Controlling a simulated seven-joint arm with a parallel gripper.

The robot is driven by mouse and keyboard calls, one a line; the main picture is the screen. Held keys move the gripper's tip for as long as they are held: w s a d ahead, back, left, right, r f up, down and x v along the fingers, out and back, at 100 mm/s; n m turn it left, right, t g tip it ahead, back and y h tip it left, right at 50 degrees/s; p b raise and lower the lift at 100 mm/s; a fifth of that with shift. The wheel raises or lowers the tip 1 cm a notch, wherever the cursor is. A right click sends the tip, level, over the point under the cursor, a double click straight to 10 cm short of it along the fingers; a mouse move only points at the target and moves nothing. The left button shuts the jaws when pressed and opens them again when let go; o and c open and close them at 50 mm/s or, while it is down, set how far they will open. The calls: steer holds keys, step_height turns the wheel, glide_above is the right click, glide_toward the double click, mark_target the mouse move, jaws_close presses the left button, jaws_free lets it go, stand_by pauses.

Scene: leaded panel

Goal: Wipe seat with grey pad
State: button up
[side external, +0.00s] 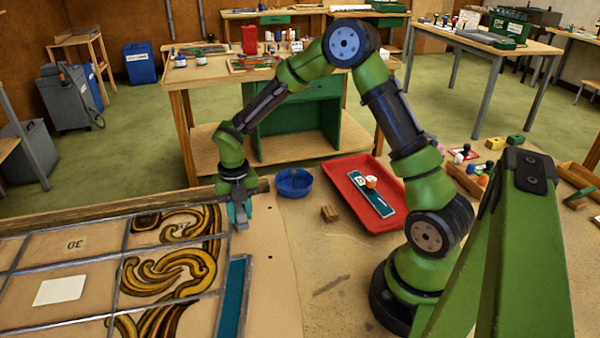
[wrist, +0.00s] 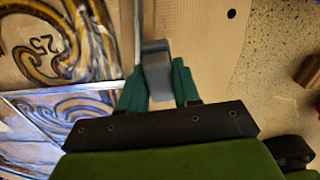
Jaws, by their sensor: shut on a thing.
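My gripper (side external: 239,212) is over the right edge of the leaded panel, pointing down. In the wrist view its teal fingers (wrist: 158,85) are shut on the grey pad (wrist: 157,62), a small grey block. The pad's lower end is close to the board beside the panel's edge; I cannot tell whether it touches. The leaded panel (side external: 66,258) has grey lead lines, brown swirl pieces and bare cells, one marked 30. I cannot tell which place is the seat.
A white square (side external: 60,290) lies on the panel, and a teal strip (side external: 233,300) runs along its right edge. A blue bowl (side external: 294,183), a wooden block (side external: 330,214) and a red tray (side external: 342,170) holding a teal piece (side external: 377,200) stand to the right.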

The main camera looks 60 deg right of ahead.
steer(key=shift+s+a+r, duration=0.1)
steer(key=shift+s+a, duration=0.55)
steer(key=shift+a, duration=0.35)
steer(key=shift+s+a+f, duration=0.1)
steer(key=shift+s+a, duration=0.6)
steer(key=shift+a, duration=0.25)
steer(key=shift+s+a+r, duration=0.1)
steer(key=shift+s+a, duration=0.55)
steer(key=shift+a, duration=0.35)
step_height(320, 180, up, 6)
step_height(320, 180, up, 3)
